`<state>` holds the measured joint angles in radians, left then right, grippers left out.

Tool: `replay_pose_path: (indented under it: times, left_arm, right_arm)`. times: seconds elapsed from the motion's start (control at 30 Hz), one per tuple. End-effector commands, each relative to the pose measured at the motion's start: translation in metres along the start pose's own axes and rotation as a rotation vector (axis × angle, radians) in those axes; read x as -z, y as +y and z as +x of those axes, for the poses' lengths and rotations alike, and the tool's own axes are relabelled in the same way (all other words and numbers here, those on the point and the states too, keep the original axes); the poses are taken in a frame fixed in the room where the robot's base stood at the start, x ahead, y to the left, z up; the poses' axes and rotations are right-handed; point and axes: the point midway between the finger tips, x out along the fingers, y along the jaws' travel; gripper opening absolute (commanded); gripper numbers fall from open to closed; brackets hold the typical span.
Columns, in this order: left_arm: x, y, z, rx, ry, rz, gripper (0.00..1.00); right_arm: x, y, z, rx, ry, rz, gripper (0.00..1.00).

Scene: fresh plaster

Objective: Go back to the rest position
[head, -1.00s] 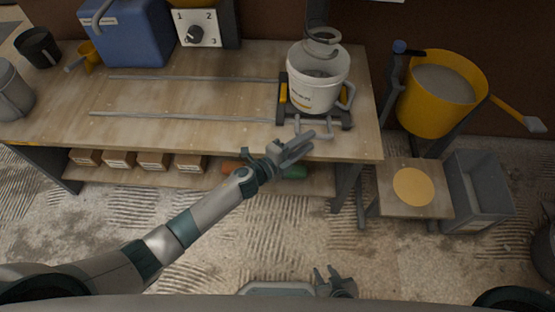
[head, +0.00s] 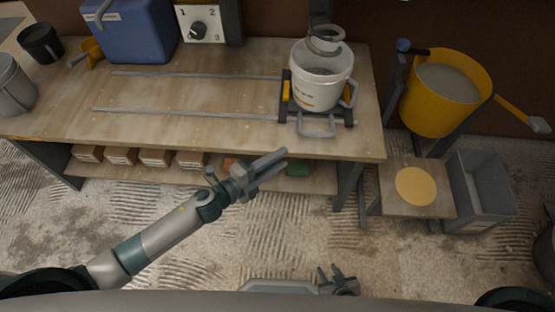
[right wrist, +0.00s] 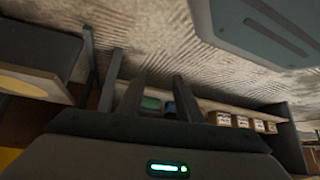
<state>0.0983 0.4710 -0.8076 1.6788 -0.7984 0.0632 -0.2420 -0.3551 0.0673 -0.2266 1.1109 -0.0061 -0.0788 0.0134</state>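My left gripper (head: 283,160) is in the head view, in front of the workbench's front edge and over its lower shelf. Its two fingers point right with a narrow gap between them, and nothing shows in the gap. My right gripper (head: 330,268) is low in the head view, near the bottom edge, over the floor. Its fingers are apart and empty. In the right wrist view the two dark fingers (right wrist: 156,92) stand apart with only background between them. Both grippers are clear of the workbench (head: 215,115).
A white bucket (head: 320,90) sits in a carriage with a grey handle (head: 317,129) at the bench's right end. Blue box (head: 130,35) and dial panel (head: 198,28) stand behind. A yellow bucket (head: 440,115), small table (head: 433,203) and grey bin (head: 480,195) stand right.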

Motion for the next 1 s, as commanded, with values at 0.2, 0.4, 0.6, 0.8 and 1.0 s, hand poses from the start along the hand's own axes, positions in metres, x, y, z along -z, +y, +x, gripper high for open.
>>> replay_pose_path:
  times: [0.2, 0.4, 0.6, 0.8, 1.0]
  left_arm:
    - [0.000, 0.000, 0.000, 0.000, 0.000, 0.000, 0.32]
    - [0.000, 0.000, 0.000, 0.000, 0.000, -0.001, 0.32]
    - [-0.011, 0.018, -0.001, -0.013, -0.050, -0.097, 0.32]
    - [-0.041, 0.086, -0.017, -0.052, -0.225, -0.426, 0.32]
    - [-0.057, 0.195, -0.066, -0.088, -0.480, -0.873, 0.32]
  right_arm:
    - [-0.003, -0.003, -0.001, 0.002, -0.004, 0.002, 0.33]
    - [0.002, -0.007, 0.002, 0.006, 0.002, 0.005, 0.33]
    - [0.012, -0.008, 0.006, 0.007, 0.014, 0.006, 0.33]
    - [0.014, -0.009, 0.007, 0.008, 0.017, 0.007, 0.33]
    - [0.009, -0.009, 0.005, 0.008, 0.011, 0.007, 0.33]
